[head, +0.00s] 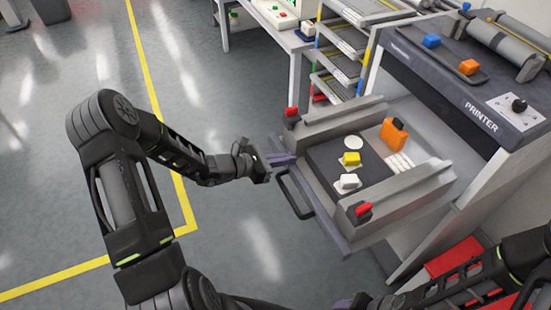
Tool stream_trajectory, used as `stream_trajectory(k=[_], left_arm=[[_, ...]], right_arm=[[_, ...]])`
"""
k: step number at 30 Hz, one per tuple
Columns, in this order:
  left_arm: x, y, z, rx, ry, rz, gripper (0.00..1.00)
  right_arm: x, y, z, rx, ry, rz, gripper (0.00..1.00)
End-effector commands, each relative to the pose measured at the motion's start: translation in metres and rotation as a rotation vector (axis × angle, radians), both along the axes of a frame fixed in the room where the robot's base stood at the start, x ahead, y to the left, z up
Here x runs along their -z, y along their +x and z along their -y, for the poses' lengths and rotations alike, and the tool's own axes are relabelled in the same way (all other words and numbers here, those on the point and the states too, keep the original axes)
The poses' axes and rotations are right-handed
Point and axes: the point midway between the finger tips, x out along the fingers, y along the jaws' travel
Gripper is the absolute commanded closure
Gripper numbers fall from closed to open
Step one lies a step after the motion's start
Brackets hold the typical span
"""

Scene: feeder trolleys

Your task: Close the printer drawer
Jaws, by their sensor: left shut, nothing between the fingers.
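The printer (475,100) stands at the right with its dark lettered front. Its drawer (338,228) is pulled out towards me. The drawer has a dark handle (293,196) on its front and grey rails with red knobs on both sides. My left gripper (290,159) is shut and empty, at the drawer's front left edge, near the handle. I cannot tell if it touches the drawer. My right gripper (350,302) shows only in small part at the bottom edge.
A shelf rack (338,75) with trays stands behind the drawer on the left. A white table (285,30) is beyond it. Red items (455,257) lie low below the printer. The grey floor with yellow lines is clear on the left.

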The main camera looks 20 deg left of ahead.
Motion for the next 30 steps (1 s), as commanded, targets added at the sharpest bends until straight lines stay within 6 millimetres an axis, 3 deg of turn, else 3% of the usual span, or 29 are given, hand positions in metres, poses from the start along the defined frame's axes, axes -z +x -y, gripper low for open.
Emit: stream_trajectory(k=[7, 23, 30], left_arm=[[0.009, 0.022, 0.019, 0.001, 0.0, 0.0, 1.0], [0.011, 0.027, 0.022, 0.0, 0.001, 0.0, 1.0], [0.013, 0.042, 0.035, 0.003, 0.002, 0.003, 1.0]], right_arm=[[-0.005, -0.001, 0.0, 0.001, -0.002, -0.002, 0.48], [-0.003, -0.001, 0.0, 0.0, -0.002, -0.003, 0.48], [0.007, 0.0, 0.0, -0.001, 0.001, 0.001, 0.48]])
